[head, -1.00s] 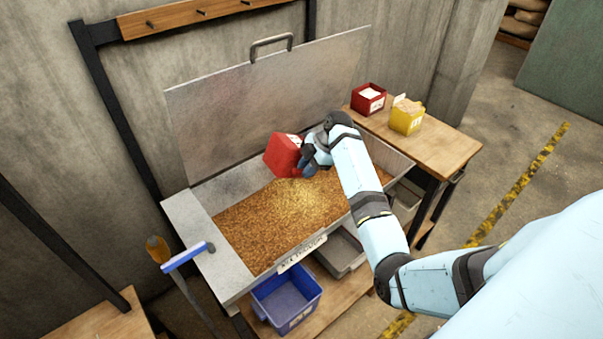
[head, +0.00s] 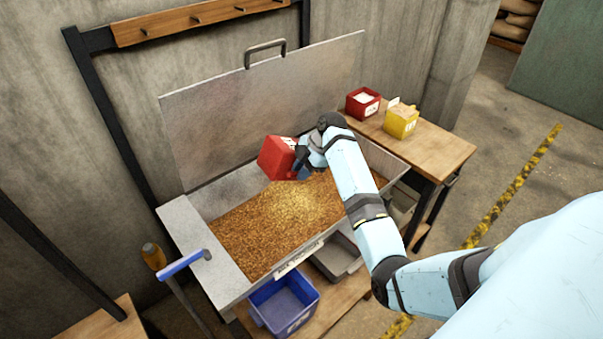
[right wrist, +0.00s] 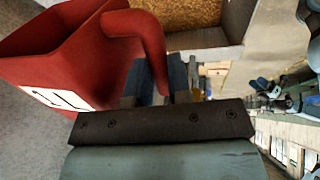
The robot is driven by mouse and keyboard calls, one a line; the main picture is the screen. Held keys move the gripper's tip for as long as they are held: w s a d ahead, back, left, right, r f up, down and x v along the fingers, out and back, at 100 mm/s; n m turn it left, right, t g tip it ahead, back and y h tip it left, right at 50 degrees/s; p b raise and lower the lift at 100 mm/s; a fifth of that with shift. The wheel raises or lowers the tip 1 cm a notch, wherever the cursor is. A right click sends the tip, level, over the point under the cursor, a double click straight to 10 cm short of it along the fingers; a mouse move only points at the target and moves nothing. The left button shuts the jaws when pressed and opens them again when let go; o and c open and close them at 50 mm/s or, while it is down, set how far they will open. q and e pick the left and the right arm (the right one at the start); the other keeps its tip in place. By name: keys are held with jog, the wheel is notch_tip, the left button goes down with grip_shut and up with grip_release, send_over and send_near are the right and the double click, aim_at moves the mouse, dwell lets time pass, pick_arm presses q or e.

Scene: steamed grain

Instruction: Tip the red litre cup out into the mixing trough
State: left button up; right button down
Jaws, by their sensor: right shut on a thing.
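The red litre cup (head: 276,158) is held tilted over the back part of the mixing trough (head: 226,284) in the head view. My right gripper (head: 302,160) is shut on it, at its handle. In the right wrist view the cup (right wrist: 100,65) fills the upper left, with its "1L" label and handle, and my right gripper (right wrist: 165,85) closes on the handle. The inside of the cup is mostly hidden. The trough holds golden-brown grain (head: 265,230), with a paler patch below the cup. My left gripper is not in view.
The trough's metal lid (head: 260,110) stands open behind. A wooden side table (head: 430,150) at the right holds a red box (head: 362,104) and a yellow box (head: 400,121). A blue bin (head: 284,305) and a grey bin (head: 338,258) sit below. A blue-edged tool (head: 180,264) stands at front left.

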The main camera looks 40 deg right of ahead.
notch_tip(320, 180, up, 4)
jog(key=shift+f, duration=0.1)
jog(key=h, duration=0.5)
jog(key=shift+r+n, duration=0.3)
jog(key=shift+r, duration=0.1)
jog(key=h, duration=0.3)
jog(key=shift+r, duration=0.15)
jog(key=h, duration=0.2)
jog(key=shift+r+n+g+h, duration=0.2)
jog(key=shift+n+g+h, duration=0.1)
jog(key=shift+h, duration=0.1)
jog(key=h, duration=0.6)
jog(key=shift+r+n, duration=0.3)
jog(key=shift+r, duration=0.05)
jog(key=h, duration=0.3)
jog(key=shift+r+n+h, duration=0.15)
jog(key=shift+n+h, duration=0.15)
jog(key=shift+r+h, duration=0.25)
jog(key=shift+h, duration=1.15)
jog(key=shift+n+t, duration=0.3)
jog(key=shift+t, duration=0.1)
